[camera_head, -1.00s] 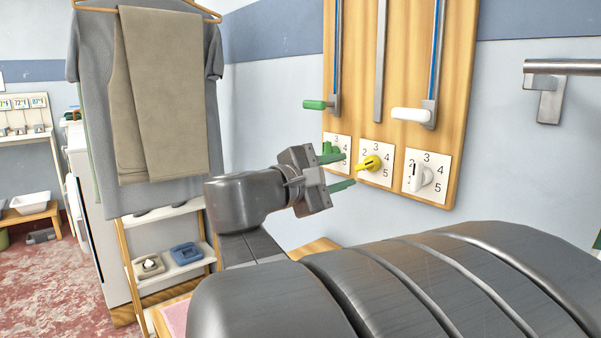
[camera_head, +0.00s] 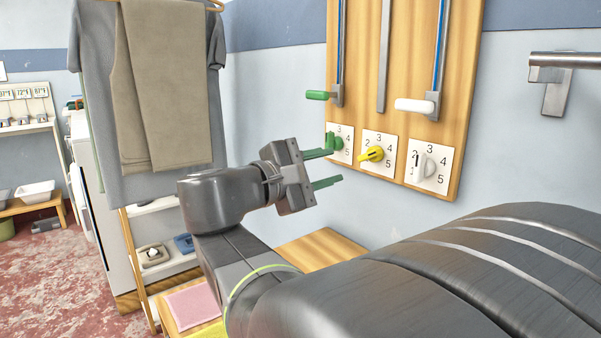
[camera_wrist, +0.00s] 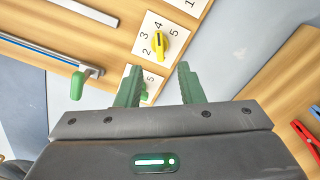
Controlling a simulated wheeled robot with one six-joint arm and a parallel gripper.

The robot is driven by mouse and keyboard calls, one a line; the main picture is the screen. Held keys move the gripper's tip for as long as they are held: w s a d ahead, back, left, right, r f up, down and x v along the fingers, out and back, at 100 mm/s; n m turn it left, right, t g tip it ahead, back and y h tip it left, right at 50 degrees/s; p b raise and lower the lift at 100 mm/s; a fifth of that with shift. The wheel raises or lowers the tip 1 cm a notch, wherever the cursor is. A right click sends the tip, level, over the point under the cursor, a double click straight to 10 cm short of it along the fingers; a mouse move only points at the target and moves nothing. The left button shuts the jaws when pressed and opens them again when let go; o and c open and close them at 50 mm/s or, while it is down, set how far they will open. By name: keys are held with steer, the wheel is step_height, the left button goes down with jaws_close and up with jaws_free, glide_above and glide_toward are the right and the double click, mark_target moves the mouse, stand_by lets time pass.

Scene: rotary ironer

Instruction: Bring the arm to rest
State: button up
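My gripper (camera_head: 327,168) is in front of the wooden control board (camera_head: 408,60), close to its lower left part. Its two green fingers are spread apart with nothing between them. In the wrist view, the gripper (camera_wrist: 160,84) points at the board with a clear gap between the fingers. Beyond the fingers are the green knob (camera_head: 334,141), the yellow knob (camera_head: 372,153) and the white knob (camera_head: 428,167), each on a numbered plate. The yellow knob also shows in the wrist view (camera_wrist: 159,43). My fingers look apart from the knobs.
Above the knobs are a green-handled lever (camera_head: 318,95) and a white-handled lever (camera_head: 413,105). A grey shirt and beige trousers (camera_head: 165,80) hang at the left. A wooden bench (camera_head: 325,246) with a pink cloth (camera_head: 192,303) stands below my arm. A metal bar (camera_head: 565,61) is at right.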

mark_target(371, 155)
steer(key=shift+b+x, duration=1.15)
steer(key=shift+x, duration=5.55)
steer(key=shift+r, duration=0.1)
steer(key=p+v, duration=0.3)
steer(key=v, duration=1.1)
steer(key=b+x, duration=0.3)
steer(key=x, duration=1.1)
steer(key=shift+w+d+r+p, duration=0.15)
steer(key=shift+r+p, duration=0.1)
steer(key=shift+p, duration=0.25)
steer(key=shift+r+n+p, duration=0.15)
steer(key=shift+n+p, duration=0.55)
steer(key=shift+p, duration=0.25)
steer(key=n+p, duration=0.3)
steer(key=p, duration=0.2)
steer(key=shift+r, duration=0.1)
steer(key=shift+w+n+p, duration=0.1)
steer(key=shift+n+p, duration=0.2)
steer(key=shift+p, duration=0.2)
